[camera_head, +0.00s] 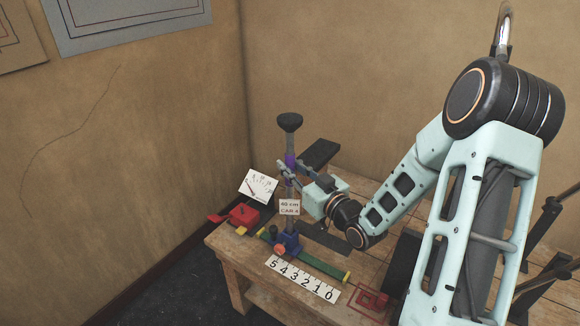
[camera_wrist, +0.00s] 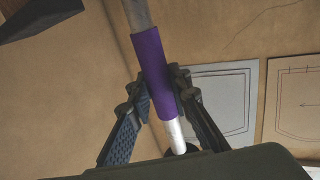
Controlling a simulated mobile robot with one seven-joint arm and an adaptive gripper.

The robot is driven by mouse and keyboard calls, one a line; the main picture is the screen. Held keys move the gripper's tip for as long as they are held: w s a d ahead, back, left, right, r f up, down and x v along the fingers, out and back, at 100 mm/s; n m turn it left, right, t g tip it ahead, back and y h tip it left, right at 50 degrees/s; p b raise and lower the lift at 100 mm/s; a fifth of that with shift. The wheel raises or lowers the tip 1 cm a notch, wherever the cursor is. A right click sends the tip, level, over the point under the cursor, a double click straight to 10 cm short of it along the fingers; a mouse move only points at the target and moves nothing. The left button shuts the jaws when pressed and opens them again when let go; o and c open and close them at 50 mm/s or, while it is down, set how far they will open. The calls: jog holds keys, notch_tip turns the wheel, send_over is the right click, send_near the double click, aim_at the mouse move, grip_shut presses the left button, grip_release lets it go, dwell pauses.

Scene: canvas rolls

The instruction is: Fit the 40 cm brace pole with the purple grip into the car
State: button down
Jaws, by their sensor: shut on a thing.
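The brace pole (camera_head: 291,188) is grey and stands about upright in the head view, with a black flared cap (camera_head: 289,121) on top and a purple grip. My gripper (camera_head: 284,171) is shut on the pole at the purple grip (camera_wrist: 152,62); in the wrist view the fingers (camera_wrist: 158,84) lie on both sides of it. The blue car (camera_head: 289,243) with an orange knob (camera_head: 280,250) sits on a green rail (camera_head: 322,264) on the table. The pole's lower part lines up with the car, but I cannot tell whether its end is inside.
A tag (camera_head: 290,207) reading 40 cm hangs in front of the pole. A number strip (camera_head: 302,279) lies before the rail. A red block (camera_head: 243,215) and a white card (camera_head: 258,186) are at left. The wooden table (camera_head: 235,262) has bare front-left planks.

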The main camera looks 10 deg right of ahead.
aim_at(292, 188)
jog(key=shift+f+b, duration=2.9)
jog(key=shift+f, duration=0.3)
jog(key=c, duration=1.7)
grip_release()
jog(key=v, duration=1.2)
jog(key=shift+s, duration=0.1)
